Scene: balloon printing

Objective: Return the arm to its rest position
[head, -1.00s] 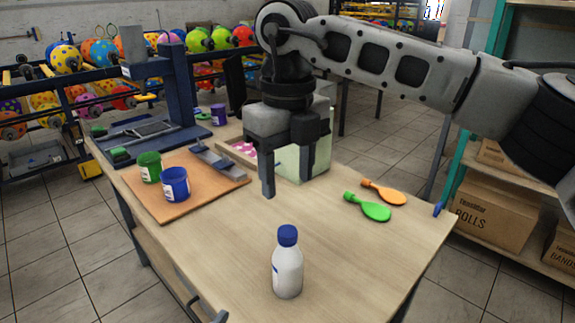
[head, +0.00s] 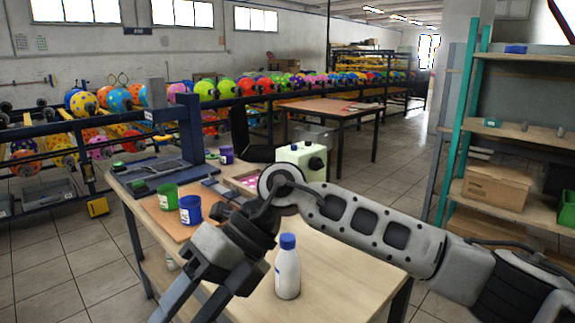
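My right arm (head: 380,225) comes in from the right and bends down over the near part of the work table. My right gripper (head: 188,310) is low in the head view, left of the white bottle, pointing down and to the left. Its two fingers are apart with nothing visible between them; the tips run to the bottom edge of the picture. My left gripper is not in view.
The white bottle with blue cap (head: 288,272) stands upright on the table (head: 335,285), close to my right gripper and forearm. Green (head: 168,196) and blue (head: 190,209) cups stand on an orange board. A pale green machine (head: 303,160) stands behind the elbow. Shelves (head: 500,215) are at right.

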